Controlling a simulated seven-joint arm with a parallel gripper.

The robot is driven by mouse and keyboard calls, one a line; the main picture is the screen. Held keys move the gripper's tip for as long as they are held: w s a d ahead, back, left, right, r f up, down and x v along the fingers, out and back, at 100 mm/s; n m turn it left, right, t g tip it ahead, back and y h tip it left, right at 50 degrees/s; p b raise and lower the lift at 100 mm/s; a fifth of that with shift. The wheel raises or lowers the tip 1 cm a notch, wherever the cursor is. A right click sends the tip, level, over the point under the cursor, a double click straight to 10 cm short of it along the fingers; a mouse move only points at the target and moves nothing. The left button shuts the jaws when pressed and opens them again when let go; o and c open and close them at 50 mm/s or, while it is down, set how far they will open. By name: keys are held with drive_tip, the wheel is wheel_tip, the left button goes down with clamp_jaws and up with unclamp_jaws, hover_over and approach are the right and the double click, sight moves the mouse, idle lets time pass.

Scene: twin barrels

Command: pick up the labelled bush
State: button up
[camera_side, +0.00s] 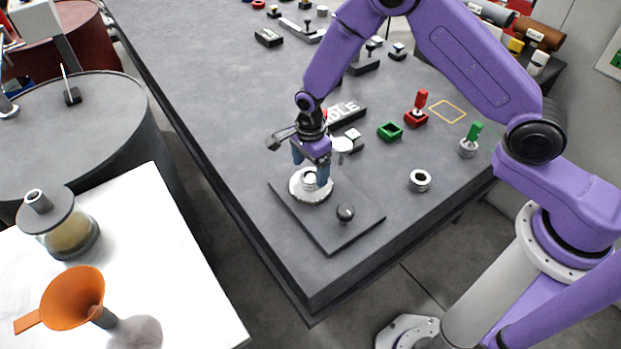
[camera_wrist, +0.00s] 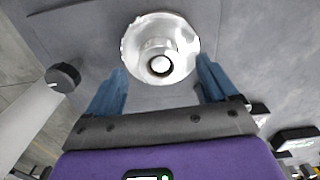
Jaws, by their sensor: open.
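A pale, shiny flanged round part with a raised hub (camera_side: 298,190) sits on a dark square plate (camera_side: 335,232); it may be the bush, but I cannot make out a label on it. In the wrist view the part (camera_wrist: 133,42) lies just beyond my fingertips, its hub roughly centred between them. My gripper (camera_side: 311,172) is open, blue fingers pointing down at the part. In the wrist view the gripper (camera_wrist: 161,78) shows nothing held between its fingers. Whether a finger touches the hub is hard to tell. A separate grey metal ring (camera_side: 420,188) stands on the table to the right.
An orange funnel (camera_side: 75,298) is on the white table. Bare table surrounds the ring.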

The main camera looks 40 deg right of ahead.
sight(310, 177)
drive_tip(key=shift+d+f, duration=0.1)
drive_tip(key=shift+f, duration=1.6)
drive_tip(key=c, duration=1.4)
drive_tip(key=shift+r, duration=0.1)
